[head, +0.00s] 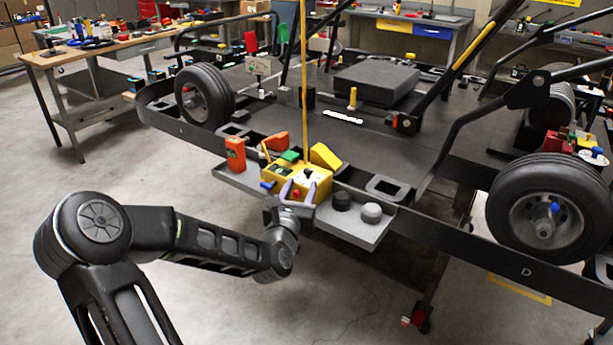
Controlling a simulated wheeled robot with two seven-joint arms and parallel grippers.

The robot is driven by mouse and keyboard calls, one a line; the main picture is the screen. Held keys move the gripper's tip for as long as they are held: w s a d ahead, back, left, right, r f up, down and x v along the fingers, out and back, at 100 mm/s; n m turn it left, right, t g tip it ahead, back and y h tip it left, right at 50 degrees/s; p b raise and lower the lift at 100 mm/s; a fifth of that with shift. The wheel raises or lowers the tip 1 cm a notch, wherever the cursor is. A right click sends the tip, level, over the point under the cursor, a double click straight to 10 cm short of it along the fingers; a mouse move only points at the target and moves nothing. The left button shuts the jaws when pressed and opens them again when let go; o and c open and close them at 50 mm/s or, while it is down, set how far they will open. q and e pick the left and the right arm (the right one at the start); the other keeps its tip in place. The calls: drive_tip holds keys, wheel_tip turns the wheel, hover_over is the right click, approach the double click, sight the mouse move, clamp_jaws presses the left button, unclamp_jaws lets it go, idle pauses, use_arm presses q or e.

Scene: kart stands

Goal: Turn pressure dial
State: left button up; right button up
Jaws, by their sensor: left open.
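A yellow box (312,185) with small controls on its top stands on the grey tray at the front of the kart. A red knob (296,194) shows on its near side. I cannot tell for certain which control is the pressure dial. My left gripper (297,189) is open at the near face of the box, its pale fingers on either side of the red knob. Whether the fingers touch the knob is not clear. The gripper and wrist hide part of the box's front. My right gripper is not in view.
A black knob (342,200) and a grey knob (371,212) sit on the tray (350,229) to the right. An orange block (235,154) stands at left. A thin yellow pole (305,80) rises behind the box. The kart's wheel (550,208) stands at right.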

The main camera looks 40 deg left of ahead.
sight(307, 172)
use_arm(q)
drive_tip(key=x, duration=0.6)
drive_tip(key=shift+w, duration=0.1)
drive_tip(key=shift+c, duration=0.2)
clamp_jaws()
